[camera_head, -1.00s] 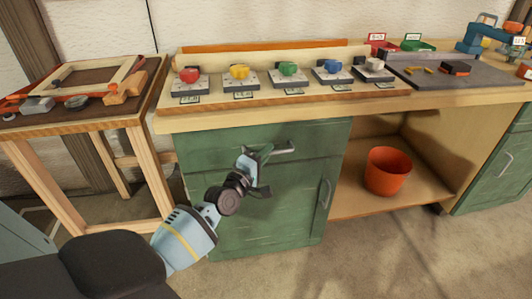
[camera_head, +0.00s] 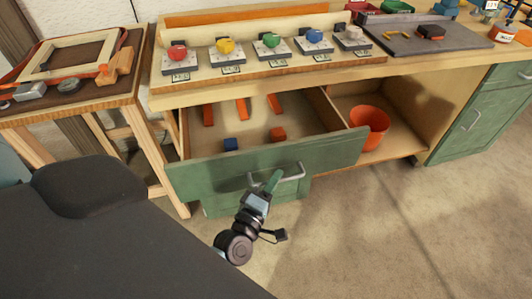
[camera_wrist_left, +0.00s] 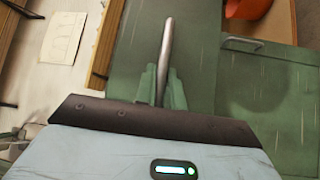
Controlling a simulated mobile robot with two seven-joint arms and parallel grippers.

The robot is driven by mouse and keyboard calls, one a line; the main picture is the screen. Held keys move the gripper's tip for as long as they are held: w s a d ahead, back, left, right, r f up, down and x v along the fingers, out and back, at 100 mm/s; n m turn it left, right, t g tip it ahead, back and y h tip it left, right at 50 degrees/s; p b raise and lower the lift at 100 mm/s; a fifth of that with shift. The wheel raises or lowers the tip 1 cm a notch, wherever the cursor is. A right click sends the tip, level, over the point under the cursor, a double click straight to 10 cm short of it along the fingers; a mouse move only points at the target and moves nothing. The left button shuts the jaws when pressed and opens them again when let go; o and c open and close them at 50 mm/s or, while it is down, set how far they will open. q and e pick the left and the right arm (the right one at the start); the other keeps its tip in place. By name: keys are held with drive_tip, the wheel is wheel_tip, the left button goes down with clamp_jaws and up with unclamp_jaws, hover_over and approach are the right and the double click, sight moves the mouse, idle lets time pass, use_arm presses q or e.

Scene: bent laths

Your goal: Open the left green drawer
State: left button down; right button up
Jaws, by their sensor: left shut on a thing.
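The left green drawer (camera_head: 215,177) is pulled well out from under the workbench, and its inside shows. In it lie several orange pieces, one of them an orange block (camera_head: 278,134), and a blue block (camera_head: 231,144). My left gripper (camera_head: 272,182) is at the drawer front, shut on the metal bar handle (camera_head: 292,178). In the left wrist view the handle (camera_wrist_left: 167,45) runs between the green fingertips (camera_wrist_left: 162,88). My right gripper is not in view.
The workbench top carries colored knobs on grey blocks (camera_head: 270,50) and a grey tray (camera_head: 425,36). An orange bucket (camera_head: 369,125) stands on the open shelf at right. A side table (camera_head: 75,95) stands at left. The floor (camera_head: 400,230) at right is clear.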

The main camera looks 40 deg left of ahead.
use_arm(q)
drive_tip(key=s+d, duration=0.5)
drive_tip(key=d, duration=0.1)
drive_tip(key=shift+s+d+p, duration=0.3)
drive_tip(key=shift+p, duration=0.1)
drive_tip(key=c, duration=1.5)
unclamp_jaws()
drive_tip(key=s+f+b, duration=0.1)
drive_tip(key=s, duration=0.6)
drive_tip(key=shift+s+d, duration=0.25)
drive_tip(key=shift+s, duration=0.1)
